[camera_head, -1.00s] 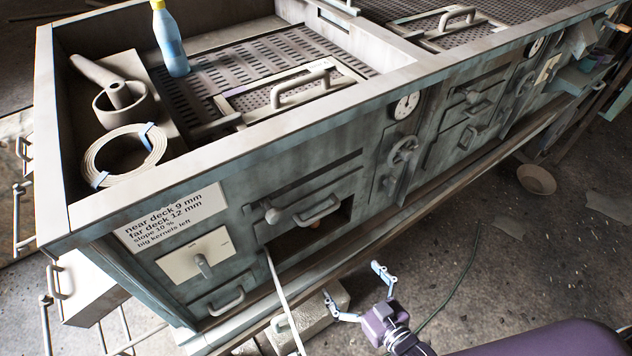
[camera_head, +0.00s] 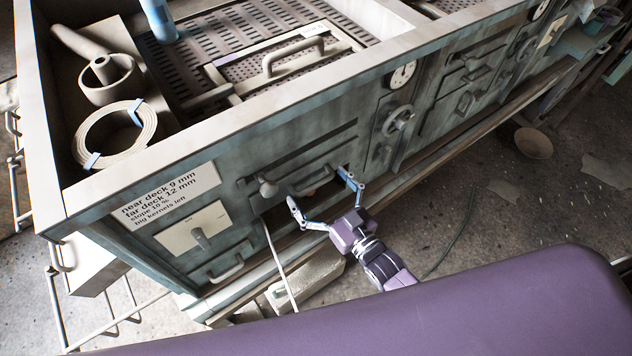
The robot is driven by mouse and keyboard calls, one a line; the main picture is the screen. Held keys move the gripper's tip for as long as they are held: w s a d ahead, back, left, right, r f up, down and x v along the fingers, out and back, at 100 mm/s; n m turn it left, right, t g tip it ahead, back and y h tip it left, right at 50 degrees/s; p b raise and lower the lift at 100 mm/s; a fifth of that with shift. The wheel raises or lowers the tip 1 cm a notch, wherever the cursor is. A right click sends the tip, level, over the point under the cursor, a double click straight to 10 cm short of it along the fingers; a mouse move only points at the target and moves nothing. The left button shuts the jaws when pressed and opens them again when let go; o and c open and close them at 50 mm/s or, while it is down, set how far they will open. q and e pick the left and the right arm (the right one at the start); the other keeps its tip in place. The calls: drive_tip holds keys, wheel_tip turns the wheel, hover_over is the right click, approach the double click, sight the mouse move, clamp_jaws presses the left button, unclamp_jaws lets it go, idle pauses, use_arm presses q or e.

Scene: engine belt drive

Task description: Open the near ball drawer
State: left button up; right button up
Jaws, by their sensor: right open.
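A drawer-like front (camera_head: 260,200) with a round knob (camera_head: 268,188) and a bar handle (camera_head: 312,180) sits in the near part of the teal machine's side, above a dark opening. A lower panel with its own bar handle (camera_head: 228,270) is beneath it to the left. No label tells which one is the ball drawer. My right gripper (camera_head: 317,186) is open, its fingers spread on either side of the upper bar handle. I cannot tell whether they touch it. It partly hides the dark opening. My left gripper is out of view.
A white strap (camera_head: 280,262) hangs from the opening past a pale block (camera_head: 308,275) on the floor. A handwheel (camera_head: 400,120) and dial (camera_head: 402,74) are to the right. A ledge (camera_head: 440,150) runs along the machine's base. A bowl (camera_head: 533,143) lies on the floor.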

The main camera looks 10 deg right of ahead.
drive_tip(key=shift+w, duration=0.1)
drive_tip(key=shift+c, duration=1.1)
drive_tip(key=c, duration=1.2)
drive_tip(key=p+v, duration=0.3)
drive_tip(key=v, duration=1.2)
drive_tip(key=shift+c, duration=0.4)
drive_tip(key=shift+v, duration=0.75)
drive_tip(key=o, duration=1.5)
